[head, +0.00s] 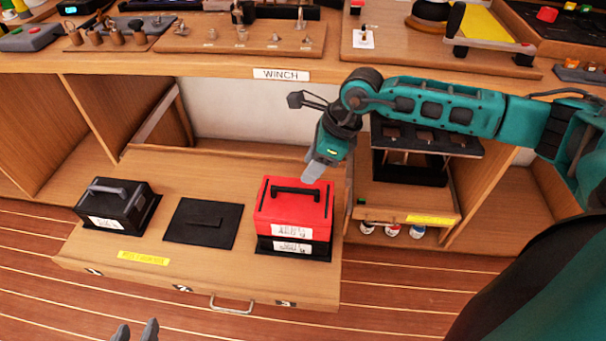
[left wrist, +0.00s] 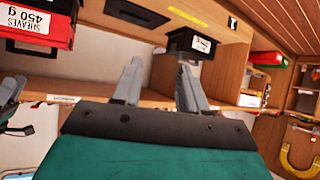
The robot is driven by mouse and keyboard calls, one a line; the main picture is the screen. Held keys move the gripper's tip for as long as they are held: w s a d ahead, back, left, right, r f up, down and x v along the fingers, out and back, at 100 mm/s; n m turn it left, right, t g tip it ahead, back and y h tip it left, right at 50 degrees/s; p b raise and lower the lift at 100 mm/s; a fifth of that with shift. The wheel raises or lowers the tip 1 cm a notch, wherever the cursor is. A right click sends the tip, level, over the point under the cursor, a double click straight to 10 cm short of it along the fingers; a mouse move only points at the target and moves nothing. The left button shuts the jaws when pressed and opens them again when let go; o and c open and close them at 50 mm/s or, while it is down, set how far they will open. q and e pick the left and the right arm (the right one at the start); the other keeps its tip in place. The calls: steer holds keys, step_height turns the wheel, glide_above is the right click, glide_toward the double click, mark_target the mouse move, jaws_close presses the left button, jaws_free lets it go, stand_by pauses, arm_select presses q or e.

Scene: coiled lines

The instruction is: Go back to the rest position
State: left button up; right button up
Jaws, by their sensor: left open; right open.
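My left gripper (head: 135,331) shows only as two fingertips at the bottom edge of the head view, in front of the open drawer (head: 190,283). Its spread fingers show in the left wrist view (left wrist: 160,80), with nothing between them. My right arm (head: 440,105) reaches in from the right. My right gripper (head: 313,172) points down at the red box (head: 292,208), close to its top back edge. I cannot tell whether it touches the box. Its jaw gap is hard to see, and no held thing shows.
In the drawer, a black box (head: 118,208) with a handle stands left, a flat black plate (head: 203,223) lies in the middle, and the red box sits on a black one (head: 294,248) at right. The workbench (head: 200,62) behind holds tools. Floor (head: 60,310) is clear at left.

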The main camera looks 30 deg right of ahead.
arm_select(q)
steer(key=shift+s+a+f, duration=0.25)
arm_select(e)
steer(key=v, duration=0.5)
steer(key=shift+r, duration=0.15)
